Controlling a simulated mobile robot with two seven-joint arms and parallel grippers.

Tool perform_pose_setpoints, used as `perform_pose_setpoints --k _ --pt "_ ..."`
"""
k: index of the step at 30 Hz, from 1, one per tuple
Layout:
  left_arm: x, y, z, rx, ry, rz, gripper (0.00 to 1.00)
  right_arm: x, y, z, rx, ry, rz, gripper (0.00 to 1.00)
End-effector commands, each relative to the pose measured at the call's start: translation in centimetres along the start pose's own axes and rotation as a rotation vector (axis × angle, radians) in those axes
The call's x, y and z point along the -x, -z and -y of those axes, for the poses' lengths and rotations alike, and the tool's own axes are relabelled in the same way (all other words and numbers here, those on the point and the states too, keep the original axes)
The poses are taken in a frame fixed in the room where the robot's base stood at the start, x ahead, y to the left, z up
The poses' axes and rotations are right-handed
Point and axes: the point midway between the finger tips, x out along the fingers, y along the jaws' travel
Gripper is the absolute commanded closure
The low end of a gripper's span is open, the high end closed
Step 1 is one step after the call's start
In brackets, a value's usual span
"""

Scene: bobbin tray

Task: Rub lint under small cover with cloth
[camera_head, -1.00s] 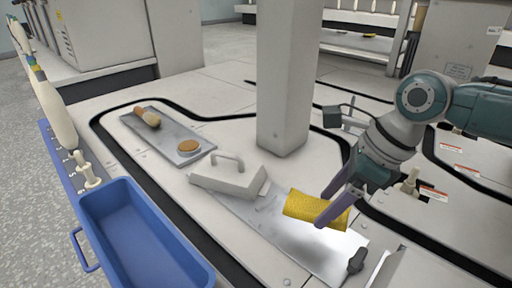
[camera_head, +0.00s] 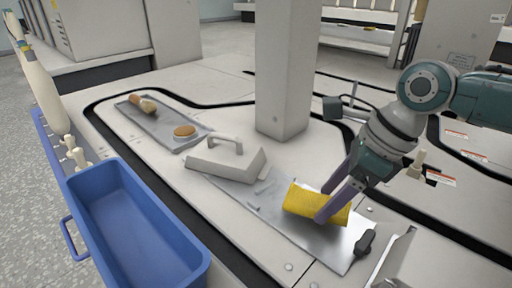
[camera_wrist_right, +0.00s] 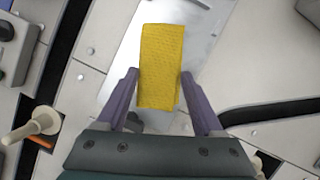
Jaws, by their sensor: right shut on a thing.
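The yellow cloth (camera_head: 308,201) is pinched between the fingers of my right gripper (camera_head: 322,206), low over the shiny metal plate (camera_head: 322,247). Whether it touches the plate is hard to tell. In the right wrist view the cloth (camera_wrist_right: 160,60) sticks out beyond both fingers over the plate (camera_wrist_right: 119,66). The small grey cover (camera_head: 228,160) with a loop handle sits on the plate's far left end, left of the cloth. Pale grey bits that look like lint (camera_head: 262,186) lie on the plate between cover and cloth. My left gripper is out of view.
A dark knob (camera_head: 365,243) stands at the plate's near right end. A grey post (camera_head: 283,75) rises behind the cover. A tray (camera_head: 168,128) with a brush (camera_head: 146,106) and a round brown-topped pad (camera_head: 185,131) lies farther left. A blue bin (camera_head: 140,225) is at front left.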

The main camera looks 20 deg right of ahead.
Motion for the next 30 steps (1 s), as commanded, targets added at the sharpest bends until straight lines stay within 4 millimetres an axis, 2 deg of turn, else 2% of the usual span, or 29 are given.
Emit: perform_pose_setpoints --k 30 --pt "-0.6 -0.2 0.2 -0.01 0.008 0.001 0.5 -1.9 0.7 0.0 0.0 0.0 0.001 0.76"
